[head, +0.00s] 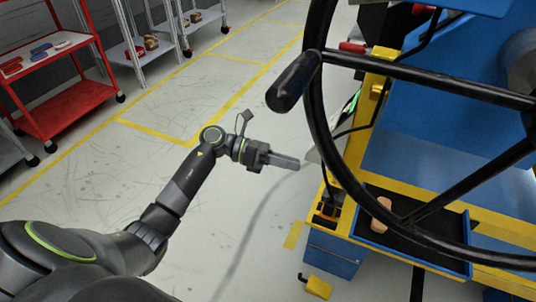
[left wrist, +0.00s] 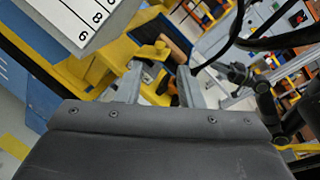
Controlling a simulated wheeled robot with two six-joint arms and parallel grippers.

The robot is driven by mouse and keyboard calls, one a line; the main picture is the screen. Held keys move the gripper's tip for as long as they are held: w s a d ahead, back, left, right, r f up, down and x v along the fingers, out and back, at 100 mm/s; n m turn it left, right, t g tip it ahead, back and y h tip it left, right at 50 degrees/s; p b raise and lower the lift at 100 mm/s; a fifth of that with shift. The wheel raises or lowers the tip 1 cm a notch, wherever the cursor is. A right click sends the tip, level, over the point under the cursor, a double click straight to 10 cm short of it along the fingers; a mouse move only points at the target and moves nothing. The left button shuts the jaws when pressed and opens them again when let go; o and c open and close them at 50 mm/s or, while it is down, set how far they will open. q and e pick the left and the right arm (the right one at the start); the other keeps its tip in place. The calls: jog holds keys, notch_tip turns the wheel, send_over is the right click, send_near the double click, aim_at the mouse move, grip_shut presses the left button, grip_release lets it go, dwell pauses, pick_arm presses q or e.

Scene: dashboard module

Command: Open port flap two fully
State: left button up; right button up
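My left gripper (head: 286,162) reaches in from the left and stops just left of the steering wheel's rim. In the left wrist view its two grey fingers (left wrist: 160,88) are apart, with nothing between them. A white panel with black numbers, 6 and 8 among them, (left wrist: 82,18) shows at the upper left of that view, beyond and to the left of the fingers. I cannot make out port flap two in either view. A dark jointed shape (left wrist: 262,95) at the right of the wrist view looks like my right arm; its fingers are not clear.
The black steering wheel (head: 318,110) and its knob (head: 294,82) stand close to the left gripper. A blue and yellow machine with a black tray (head: 420,245) lies behind the wheel. Open grey floor lies left. A red cart (head: 62,110) stands far left.

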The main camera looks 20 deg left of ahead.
pick_arm(q)
jog(key=v, duration=0.5)
jog(key=shift+s+a, duration=0.1)
jog(key=shift+a, duration=0.05)
pick_arm(e)
jog(key=shift+s+a+f+g, duration=0.1)
jog(key=shift+s+f+g, duration=0.3)
jog(key=shift+f+g, duration=0.15)
